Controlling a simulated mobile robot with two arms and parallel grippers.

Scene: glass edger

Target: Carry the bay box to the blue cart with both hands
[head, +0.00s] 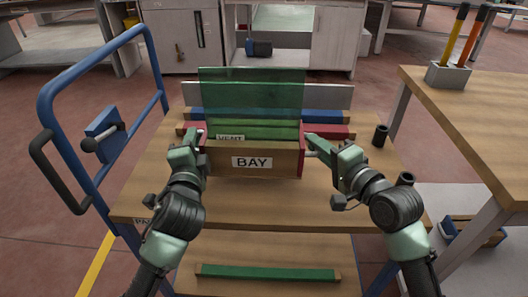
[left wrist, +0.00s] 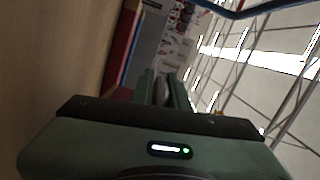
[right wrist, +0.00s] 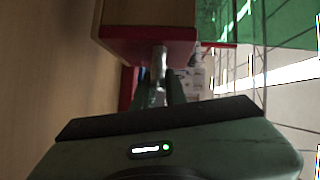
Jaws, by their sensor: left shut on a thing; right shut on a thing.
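The bay box (head: 228,160) is a wooden box with red ends and a white BAY label, over the wooden top of the blue cart (head: 150,195). I cannot tell whether it touches the top. My left gripper (head: 199,137) is shut at its left red end. My right gripper (head: 314,145) is shut on the metal handle at its right red end. The right wrist view shows the box's red end (right wrist: 150,33) and handle above my right gripper (right wrist: 160,88). The left wrist view shows my left gripper (left wrist: 165,90) close to a red end (left wrist: 122,45).
A dark cup (head: 381,135) stands at right. The cart's blue handle (head: 60,85) rises at left. A wooden table (head: 480,120) stands right. The cart's front top is clear.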

